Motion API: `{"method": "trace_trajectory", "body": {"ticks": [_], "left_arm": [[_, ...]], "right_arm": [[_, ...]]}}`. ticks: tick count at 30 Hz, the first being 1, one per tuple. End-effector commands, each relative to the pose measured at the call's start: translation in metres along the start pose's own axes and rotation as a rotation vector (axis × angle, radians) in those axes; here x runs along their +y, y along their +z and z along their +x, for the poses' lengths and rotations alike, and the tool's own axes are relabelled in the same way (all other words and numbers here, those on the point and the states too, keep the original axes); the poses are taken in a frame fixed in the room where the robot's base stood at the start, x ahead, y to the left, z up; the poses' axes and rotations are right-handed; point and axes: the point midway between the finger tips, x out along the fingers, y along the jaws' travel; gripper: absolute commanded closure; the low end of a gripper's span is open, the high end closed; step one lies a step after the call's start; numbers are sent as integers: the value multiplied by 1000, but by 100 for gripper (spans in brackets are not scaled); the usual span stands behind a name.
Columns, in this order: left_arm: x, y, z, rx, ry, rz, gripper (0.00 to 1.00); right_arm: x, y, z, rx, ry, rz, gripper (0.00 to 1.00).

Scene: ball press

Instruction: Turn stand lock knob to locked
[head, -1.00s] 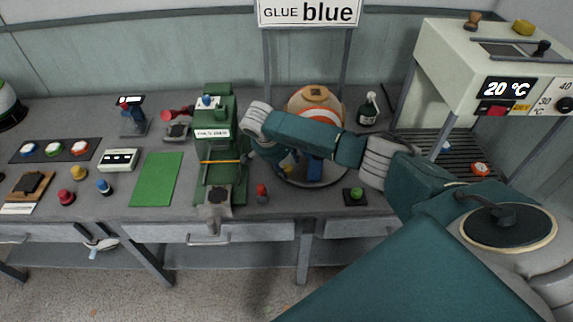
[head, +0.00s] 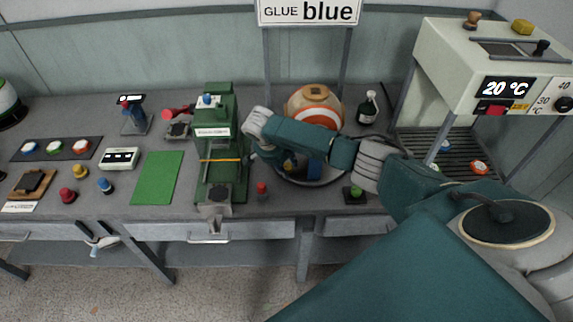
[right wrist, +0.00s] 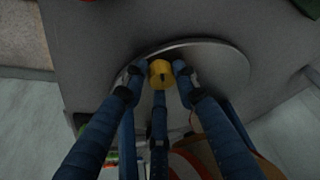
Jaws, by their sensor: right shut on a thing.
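The yellow lock knob (right wrist: 161,70) sits at the rim of the round metal stand (right wrist: 205,46) in the right wrist view. A short dark mark shows on the knob. My right gripper (right wrist: 158,76) is shut on it, with blue fingers on both sides. In the head view my right gripper (head: 298,168) is low at the stand (head: 322,184), in front of the ball, and the knob is mostly hidden. The orange and white ball (head: 313,103) rests above the stand. My left gripper is not in view.
A green press (head: 218,115) stands left of the stand. A small red-topped peg (head: 262,189) and a green button (head: 356,191) are near the table's front edge. A dark bottle (head: 368,108) stands behind on the right. A heater box (head: 460,75) is at the far right.

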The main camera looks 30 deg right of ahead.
Motion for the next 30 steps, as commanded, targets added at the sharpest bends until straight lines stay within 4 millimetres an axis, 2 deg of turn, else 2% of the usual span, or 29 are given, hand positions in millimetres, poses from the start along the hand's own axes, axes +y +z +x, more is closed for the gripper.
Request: {"method": "trace_trajectory", "body": {"ticks": [1,4,12,24,25,27,30], "left_arm": [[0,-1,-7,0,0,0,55],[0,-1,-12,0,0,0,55],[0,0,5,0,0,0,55],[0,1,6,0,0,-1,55],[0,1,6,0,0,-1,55],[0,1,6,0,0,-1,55],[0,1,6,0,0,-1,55]], "right_arm": [[-5,-6,-6,6,-2,32,97],[-5,-4,-5,1,33,111,97],[-7,-5,-1,4,142,382,98],[-6,-9,-4,10,161,429,98],[-6,-9,-4,10,161,428,70],[-6,-9,-3,10,161,428,56],[-5,-8,-3,8,164,427,55]]}}
